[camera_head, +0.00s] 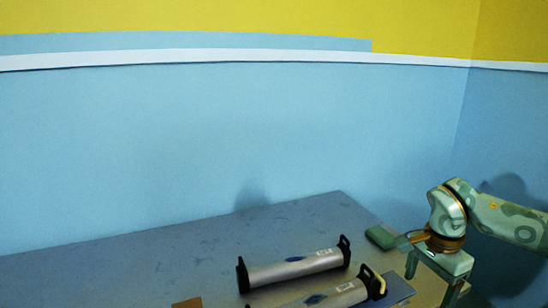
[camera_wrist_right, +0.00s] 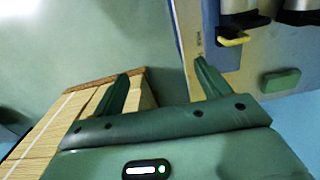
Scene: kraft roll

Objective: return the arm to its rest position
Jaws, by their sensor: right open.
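My right arm comes in from the right in the head view, with its gripper (camera_head: 433,282) pointing down beside the right edge of the table (camera_head: 150,262). In the right wrist view the two green fingers of the gripper (camera_wrist_right: 162,72) stand wide apart, with nothing between them. The gripper looks clear of the table objects. My left gripper is not in view.
Two silver cylinders with black end brackets, one farther back (camera_head: 295,268) and one nearer (camera_head: 335,296), lie on the table. A green block (camera_head: 380,238) sits near its right edge. A slatted wooden thing (camera_wrist_right: 55,125) shows below in the wrist view. The table's left part is clear.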

